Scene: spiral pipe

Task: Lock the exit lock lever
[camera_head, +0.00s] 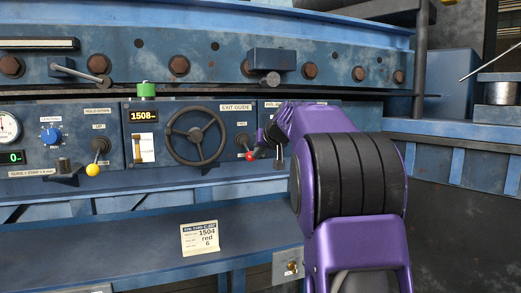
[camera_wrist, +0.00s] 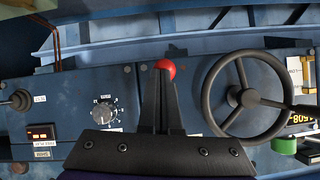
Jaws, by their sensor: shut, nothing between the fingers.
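The lever with a red ball knob (camera_head: 250,156) sits on the blue panel just right of the large black handwheel, under the "EXIT GUIDE" label. Its knob points down and to the right in the head view. The red knob (camera_wrist: 166,68) also shows in the wrist view, right at my fingertips; the shaft is hidden behind the fingers there. My gripper (camera_wrist: 161,76) is shut, with its black fingers together and nothing between them. In the head view my gripper (camera_head: 262,147) is at the right side of the knob; whether they touch I cannot tell.
The black handwheel (camera_head: 195,136) stands close left of the lever. A yellow-knobbed lever (camera_head: 93,169) and a green knob (camera_head: 146,90) are further left. A paper card (camera_head: 200,238) lies on the lower ledge. A dial (camera_wrist: 105,112) is beside my fingers in the wrist view.

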